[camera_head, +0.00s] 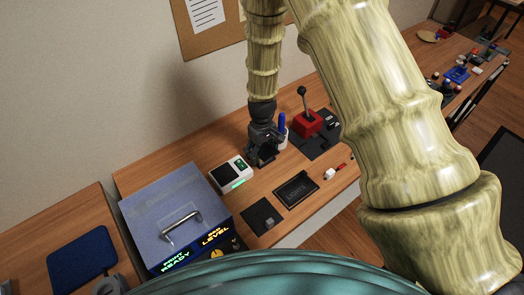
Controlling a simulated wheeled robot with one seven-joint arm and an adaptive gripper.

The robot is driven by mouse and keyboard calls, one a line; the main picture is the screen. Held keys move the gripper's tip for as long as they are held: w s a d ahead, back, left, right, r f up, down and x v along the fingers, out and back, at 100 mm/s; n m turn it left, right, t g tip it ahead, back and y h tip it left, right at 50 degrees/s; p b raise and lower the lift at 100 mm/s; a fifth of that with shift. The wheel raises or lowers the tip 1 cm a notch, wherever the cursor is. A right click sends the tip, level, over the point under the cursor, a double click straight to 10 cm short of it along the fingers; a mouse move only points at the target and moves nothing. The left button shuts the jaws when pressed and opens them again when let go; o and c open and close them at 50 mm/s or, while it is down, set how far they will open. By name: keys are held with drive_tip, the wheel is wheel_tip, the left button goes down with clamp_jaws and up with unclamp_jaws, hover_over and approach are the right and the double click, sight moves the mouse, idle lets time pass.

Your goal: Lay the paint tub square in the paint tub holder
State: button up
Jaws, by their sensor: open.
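My gripper (262,153) is dark and points down over the middle of the wooden desk. It is open, and I see nothing between its fingers. I cannot surely pick out the paint tub or its holder. Small coloured tub-like items (436,82) lie around a blue tray (458,74) on the far right table, away from my gripper, too small to tell apart. A blue cylinder (282,123) stands in a pale cup just right of my gripper, partly hidden by it.
A blue box with a handle (166,205) and lit displays stands at left. A white device (231,173), red joystick box (307,123), dark labelled tray (297,190) and dark pad (262,216) with a small grey cube crowd the desk. My arm covers the right.

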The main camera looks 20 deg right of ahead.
wheel_tip(320, 180, up, 12)
idle(0.6)
